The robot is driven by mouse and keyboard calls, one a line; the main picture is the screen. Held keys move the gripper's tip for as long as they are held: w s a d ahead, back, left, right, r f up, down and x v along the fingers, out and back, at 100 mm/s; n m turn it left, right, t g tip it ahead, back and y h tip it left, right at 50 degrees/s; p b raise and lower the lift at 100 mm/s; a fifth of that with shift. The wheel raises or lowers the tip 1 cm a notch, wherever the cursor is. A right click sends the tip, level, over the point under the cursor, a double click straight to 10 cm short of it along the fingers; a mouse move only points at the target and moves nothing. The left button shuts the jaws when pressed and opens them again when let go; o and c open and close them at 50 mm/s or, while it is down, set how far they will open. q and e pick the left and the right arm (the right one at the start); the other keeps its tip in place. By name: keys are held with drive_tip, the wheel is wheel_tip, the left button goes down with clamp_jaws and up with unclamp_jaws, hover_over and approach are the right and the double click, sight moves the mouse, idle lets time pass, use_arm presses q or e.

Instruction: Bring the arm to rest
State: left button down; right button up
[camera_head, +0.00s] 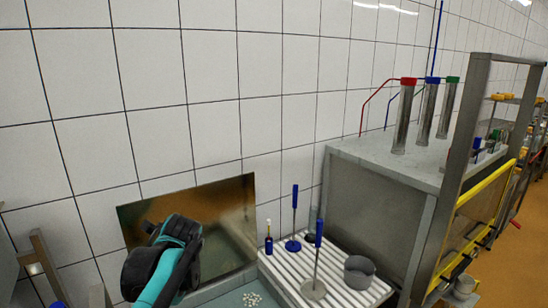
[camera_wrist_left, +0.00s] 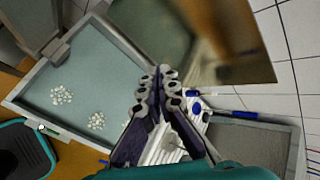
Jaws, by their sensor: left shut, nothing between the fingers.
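My left gripper (camera_wrist_left: 158,74) is in the middle of the left wrist view. Its fingers are together with nothing between them, above the edge between a shallow tray and a white slatted rack. In the head view my teal and black left arm (camera_head: 165,262) comes up from the bottom left, in front of a brownish reflective panel; its fingertips are not clear there. My right gripper is not in view.
The tray (camera_wrist_left: 100,75) holds white clumps (camera_wrist_left: 62,95). The slatted rack (camera_head: 285,268) carries blue-handled tools (camera_head: 317,238) and a grey cup (camera_head: 358,272). A steel cabinet (camera_head: 375,205) with capped tubes stands at right. A tiled wall (camera_head: 160,110) closes the back.

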use_arm(q)
drive_tip(key=s+d+f+n+h+b, duration=0.2)
drive_tip(key=s+d+f+n+b, duration=0.2)
drive_tip(key=s+f+n, duration=0.4)
drive_tip(key=s+d+f+n+g+h+b, duration=0.1)
drive_tip(key=s+d+f+n+b, duration=0.3)
drive_tip(key=s+f+n, duration=0.5)
drive_tip(key=s+f+h+b, duration=0.1)
drive_tip(key=s+f, duration=0.7)
drive_tip(key=f, duration=0.1)
drive_tip(key=shift+s+d+f+n+b, duration=0.15)
drive_tip(key=shift+s+f+n+b, duration=0.15)
drive_tip(key=shift+s+f, duration=0.1)
